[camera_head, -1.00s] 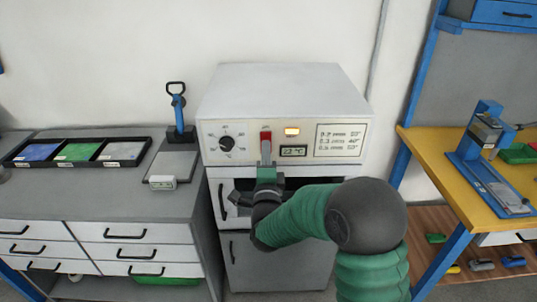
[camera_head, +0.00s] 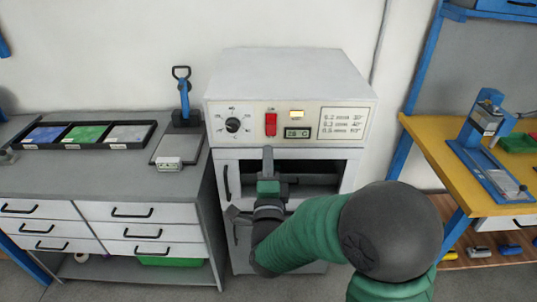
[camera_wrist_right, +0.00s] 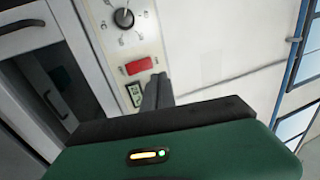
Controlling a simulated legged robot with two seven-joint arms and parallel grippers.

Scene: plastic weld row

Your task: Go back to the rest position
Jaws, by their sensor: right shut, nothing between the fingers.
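My right gripper (camera_head: 267,160) is shut and empty. It points up in front of the oven (camera_head: 290,75), below its red switch (camera_head: 271,124), and is apart from the switch. In the right wrist view my shut fingers (camera_wrist_right: 157,92) show beside the panel, with the red switch (camera_wrist_right: 139,66) and the dial (camera_wrist_right: 123,18) behind them. The amber light (camera_head: 296,114) on the panel is lit. The display (camera_head: 297,133) seems to read 28 °C. My left gripper is not in view.
A grey bench (camera_head: 120,183) with drawers stands left, bearing a tray (camera_head: 62,143) of coloured sheets and a blue-handled lever press (camera_head: 184,100). A yellow table (camera_head: 437,140) with a blue device (camera_head: 480,135) stands right. The oven's opening (camera_head: 320,180) is dark behind my arm.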

